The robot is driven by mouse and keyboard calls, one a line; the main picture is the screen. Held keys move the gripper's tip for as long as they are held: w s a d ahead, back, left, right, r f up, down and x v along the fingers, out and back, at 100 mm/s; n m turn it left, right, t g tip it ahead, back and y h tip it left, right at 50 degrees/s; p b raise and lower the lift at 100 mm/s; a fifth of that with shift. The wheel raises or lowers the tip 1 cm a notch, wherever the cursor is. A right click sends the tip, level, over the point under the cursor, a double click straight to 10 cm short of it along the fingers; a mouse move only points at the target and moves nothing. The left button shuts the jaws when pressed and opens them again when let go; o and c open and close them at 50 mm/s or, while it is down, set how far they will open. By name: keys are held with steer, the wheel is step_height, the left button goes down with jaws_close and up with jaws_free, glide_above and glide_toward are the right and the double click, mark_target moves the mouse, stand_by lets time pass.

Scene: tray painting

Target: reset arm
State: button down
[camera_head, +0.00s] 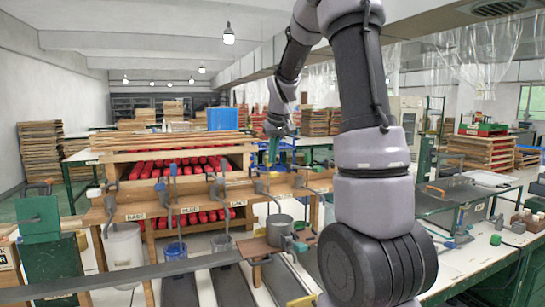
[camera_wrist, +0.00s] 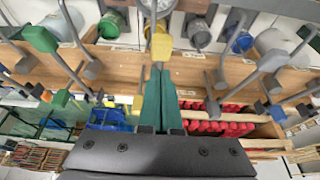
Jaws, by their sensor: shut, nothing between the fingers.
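A grey pot (camera_head: 280,230) stands at the rack's right part. A white bucket (camera_head: 123,246) and a blue bucket (camera_head: 175,251) hang or stand below the rack's lever taps. Red rollers or tubes (camera_head: 180,166) fill shelves behind. A bench (camera_head: 470,250) with tools stands at right.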

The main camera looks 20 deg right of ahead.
steer(key=shift+s+r, duration=0.1)
steer(key=s+a+r+m+t, duration=0.1)
steer(key=s+a+r, duration=0.2)
steer(key=s, duration=0.6)
steer(key=s+a+r+m+t+y, duration=0.1)
steer(key=s+a+r, duration=0.1)
steer(key=s, duration=0.8)
steer(key=s+a+r+m+t+y, duration=0.1)
steer(key=s+a+r+m, duration=0.1)
steer(key=s, duration=0.7)
steer(key=a+r, duration=0.1)
steer(key=a, duration=0.1)
steer(key=shift+s+a+r, duration=0.25)
steer(key=shift+a+r, duration=0.05)
